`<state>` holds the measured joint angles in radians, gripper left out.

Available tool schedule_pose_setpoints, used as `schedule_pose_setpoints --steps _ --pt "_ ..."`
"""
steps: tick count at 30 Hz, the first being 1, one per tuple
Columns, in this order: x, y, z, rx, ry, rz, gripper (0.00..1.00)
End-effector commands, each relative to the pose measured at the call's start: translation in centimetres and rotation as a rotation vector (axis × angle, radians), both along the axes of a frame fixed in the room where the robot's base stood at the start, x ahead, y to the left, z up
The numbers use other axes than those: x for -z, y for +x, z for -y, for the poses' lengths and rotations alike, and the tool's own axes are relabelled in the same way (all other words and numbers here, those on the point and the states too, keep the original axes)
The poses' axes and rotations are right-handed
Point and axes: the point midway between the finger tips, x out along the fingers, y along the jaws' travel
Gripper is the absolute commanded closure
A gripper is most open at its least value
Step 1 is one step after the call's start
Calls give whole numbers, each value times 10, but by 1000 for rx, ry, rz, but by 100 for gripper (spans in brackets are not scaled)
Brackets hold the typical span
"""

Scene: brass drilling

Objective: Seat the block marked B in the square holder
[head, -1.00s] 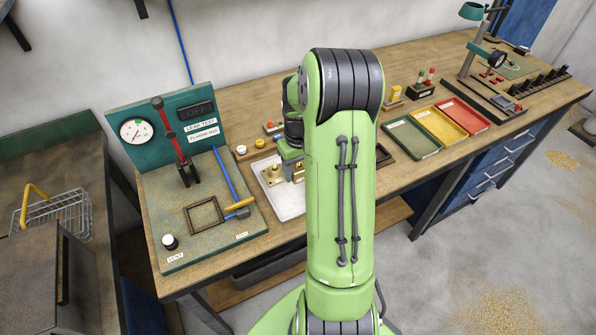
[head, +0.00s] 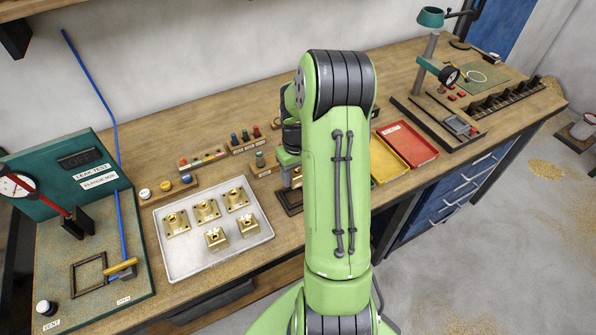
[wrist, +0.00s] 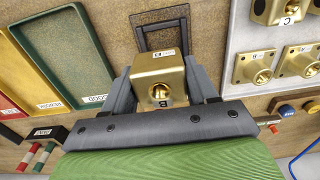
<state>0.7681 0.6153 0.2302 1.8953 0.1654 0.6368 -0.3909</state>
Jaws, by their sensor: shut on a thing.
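My gripper (wrist: 160,78) is shut on a brass block (wrist: 158,70) in the wrist view, one finger on each side. The block has a round boss and a white label reading B. A dark square holder (wrist: 139,38) lies beyond the block in the wrist view, with the block covering part of it. In the head view the holder (head: 287,207) sits right of the white tray, partly behind my arm. The held block (head: 296,178) shows only as a sliver there, apparently above the holder. My fingertips are hidden in the head view.
The white tray (head: 185,268) with several brass pieces stands left of the holder. Yellow (head: 390,160) and red (head: 412,146) trays lie to the right. A row of coloured pegs (head: 246,140) is behind. Another dark square frame (head: 75,280) lies on the leak test board.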

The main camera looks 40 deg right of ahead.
Motion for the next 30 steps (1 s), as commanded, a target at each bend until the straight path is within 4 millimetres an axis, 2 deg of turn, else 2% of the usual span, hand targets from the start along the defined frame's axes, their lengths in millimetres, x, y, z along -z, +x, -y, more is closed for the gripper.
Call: schedule_pose_setpoints --steps 15,30 --pt "50 1 -1 -2 0 1 100" --pt "52 1 0 -1 -1 2 100"
